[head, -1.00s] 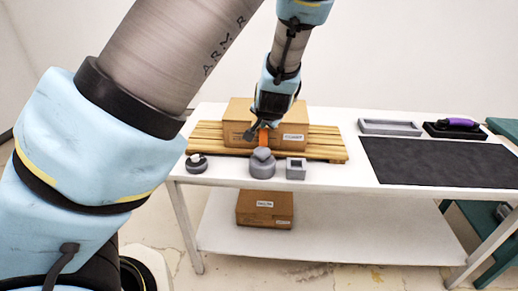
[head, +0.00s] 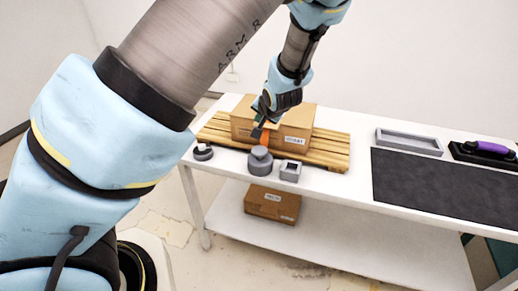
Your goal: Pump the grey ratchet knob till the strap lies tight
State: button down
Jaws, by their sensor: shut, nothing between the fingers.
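The grey ratchet knob (head: 260,153) sits on a round grey base at the front edge of the table, in front of a cardboard box. A short piece of orange strap (head: 266,136) shows on the box's front, just behind and above the knob. The rest of the strap is hidden by my arm or too small to tell, so I cannot see how tight it lies. My gripper (head: 257,132) points down, shut and empty, in front of the box and just above the knob. A small gap seems to part them.
The cardboard box (head: 296,123) stands on a slatted wooden pallet (head: 330,150). A small round grey part (head: 203,153) is left of the knob, and a hollow grey block (head: 291,171) right. A dark mat (head: 440,185), a grey tray (head: 408,141) and a purple-handled tool (head: 487,147) lie right.

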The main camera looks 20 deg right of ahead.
jog(key=shift+f, duration=0.1)
jog(key=b, duration=0.8)
send_over(258, 149)
jog(key=s, duration=0.1)
jog(key=f, duration=0.6)
jog(key=shift+s+f, duration=0.2)
jog(key=shift+f, duration=0.15)
jog(key=shift+f+b, duration=0.5)
jog(key=shift+f, duration=0.45)
jog(key=shift+f, duration=0.4)
jog(key=shift+f+b, duration=0.75)
jog(key=shift+f, duration=0.4)
dwell(1.1)
jog(key=shift+a+r, duration=0.1)
jog(key=shift+r+p, duration=1.45)
jog(key=shift+p, duration=0.3)
